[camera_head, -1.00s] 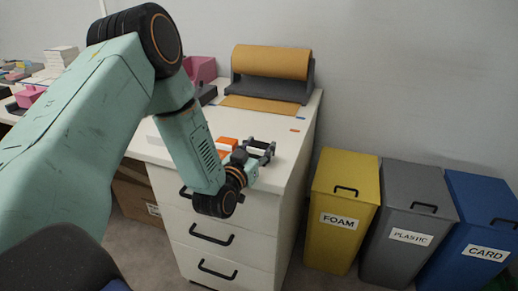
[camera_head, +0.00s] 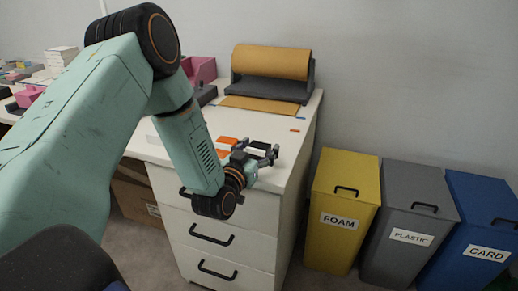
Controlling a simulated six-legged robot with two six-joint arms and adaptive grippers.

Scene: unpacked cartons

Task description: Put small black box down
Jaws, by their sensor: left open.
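My left gripper (camera_head: 259,153) is open above or at the top of the white drawer cabinet (camera_head: 293,148), near its front right part. The small black box (camera_head: 259,146) shows as a dark flat shape between the spread fingertips. It appears to lie on the cabinet top; whether a finger still touches it I cannot tell. Its lower side is partly hidden by the gripper. My right gripper is not in view.
An orange item (camera_head: 227,143) lies left of the gripper. A brown paper roll on a dark holder (camera_head: 270,68) stands at the back. Yellow (camera_head: 341,195), grey (camera_head: 405,215) and blue (camera_head: 480,215) bins stand right of the cabinet. The cabinet's right strip is mostly clear.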

